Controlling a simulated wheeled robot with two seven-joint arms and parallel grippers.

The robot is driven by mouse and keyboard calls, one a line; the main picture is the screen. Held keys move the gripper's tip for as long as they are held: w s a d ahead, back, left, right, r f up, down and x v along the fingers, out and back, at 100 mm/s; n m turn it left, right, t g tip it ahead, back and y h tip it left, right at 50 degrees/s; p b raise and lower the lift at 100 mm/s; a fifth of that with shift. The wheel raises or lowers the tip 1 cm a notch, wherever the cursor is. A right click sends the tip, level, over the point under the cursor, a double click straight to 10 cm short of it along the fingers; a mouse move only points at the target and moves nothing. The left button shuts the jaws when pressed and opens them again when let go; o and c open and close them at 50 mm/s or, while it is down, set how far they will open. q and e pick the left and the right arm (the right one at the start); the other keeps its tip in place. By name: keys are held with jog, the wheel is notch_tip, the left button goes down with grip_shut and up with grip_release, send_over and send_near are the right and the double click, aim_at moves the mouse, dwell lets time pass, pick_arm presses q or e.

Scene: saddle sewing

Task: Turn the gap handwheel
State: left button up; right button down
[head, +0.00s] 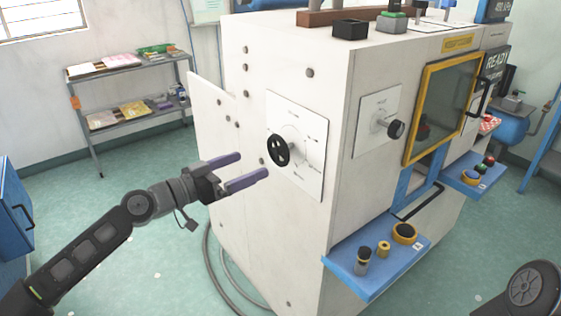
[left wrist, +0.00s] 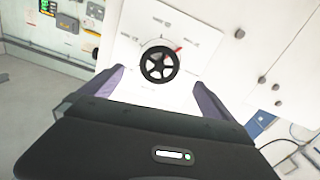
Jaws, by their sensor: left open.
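The black spoked handwheel (head: 279,151) sits on a white dial plate (head: 309,140) on the left side of the big cream machine. My left gripper (head: 254,167) is open and empty, its two purple fingers pointing toward the wheel from the left, apart from it. In the left wrist view the handwheel (left wrist: 159,65) lies ahead, between the two spread fingers in the picture, with a red pointer mark at its upper right on the dial plate. The dial lettering is too small to read. My right gripper is not in view; only a dark arm part shows at the lower right.
A black knob (head: 396,129) on another plate is on the machine's adjoining face, beside a yellow-framed window (head: 441,107). A blue shelf (head: 375,262) with several small parts juts out below. Cables (head: 225,275) run down by the machine's left side. Floor around my left arm is clear.

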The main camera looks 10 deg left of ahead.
aim_at(275, 154)
pick_arm(q)
jog(key=p+x, duration=0.2)
jog(key=x, duration=0.5)
jog(key=shift+w+d+r+p, duration=0.1)
jog(key=shift+w+p, duration=0.05)
jog(key=shift+p, duration=0.2)
jog(key=shift+w+d, duration=0.2)
jog(key=shift+w, duration=0.1)
jog(key=shift+c, duration=0.4)
jog(key=c, duration=1.3)
jog(key=shift+f+n, duration=0.2)
jog(key=shift+n, duration=0.1)
